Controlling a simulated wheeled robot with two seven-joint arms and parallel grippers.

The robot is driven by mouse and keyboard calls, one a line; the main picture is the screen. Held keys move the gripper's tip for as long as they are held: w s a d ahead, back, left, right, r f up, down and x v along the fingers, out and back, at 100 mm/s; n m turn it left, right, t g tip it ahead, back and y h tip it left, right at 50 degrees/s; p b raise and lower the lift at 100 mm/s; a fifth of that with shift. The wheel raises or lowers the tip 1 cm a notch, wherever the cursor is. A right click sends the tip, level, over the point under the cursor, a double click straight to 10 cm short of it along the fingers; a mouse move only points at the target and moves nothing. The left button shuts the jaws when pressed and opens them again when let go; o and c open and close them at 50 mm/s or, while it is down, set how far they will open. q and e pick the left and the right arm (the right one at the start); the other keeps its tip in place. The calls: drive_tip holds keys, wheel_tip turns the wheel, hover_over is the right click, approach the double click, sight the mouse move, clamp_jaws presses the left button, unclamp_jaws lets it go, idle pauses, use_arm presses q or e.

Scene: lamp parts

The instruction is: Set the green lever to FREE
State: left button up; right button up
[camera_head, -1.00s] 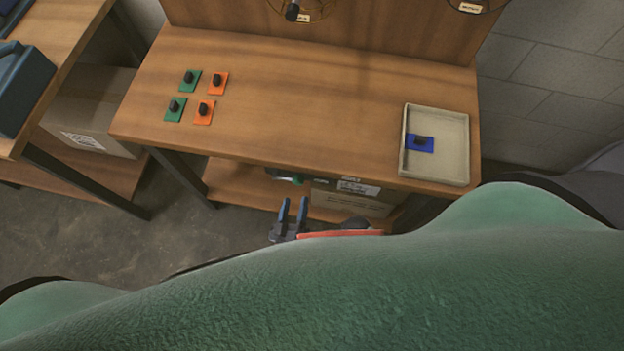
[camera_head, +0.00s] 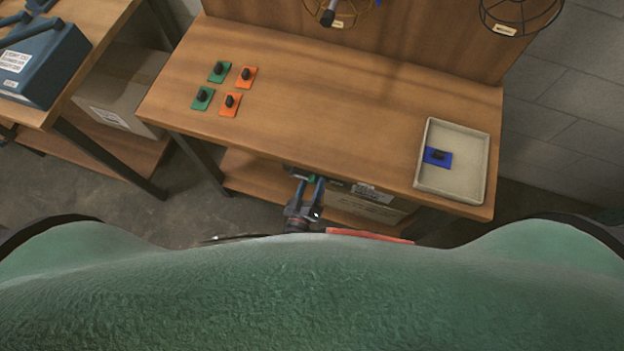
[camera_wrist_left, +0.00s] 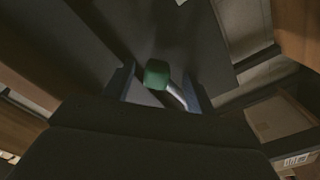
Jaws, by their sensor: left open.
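The green lever's knob (camera_wrist_left: 157,74) shows in the left wrist view on a pale metal rod, between my two fingers and apart from being gripped. A small bit of the green knob (camera_head: 311,178) shows in the head view under the bench's front edge. My left gripper (camera_head: 310,184) is open with its blue fingertips at the knob. In the left wrist view my left gripper (camera_wrist_left: 160,88) has one finger on each side of the knob and rod. Whether a finger touches them I cannot tell. The lever's mounting and any FREE mark are hidden or unreadable. My right gripper is not in view.
The wooden bench (camera_head: 330,120) has green and orange plates with black knobs at left. A beige tray (camera_head: 476,185) holds a blue plate at right. A cardboard box (camera_head: 365,205) stands on the lower shelf. A blue case (camera_head: 50,65) sits on the left table.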

use_arm(q)
drive_tip(key=shift+w, duration=0.25)
clamp_jaws()
drive_tip(key=shift+r, duration=0.1)
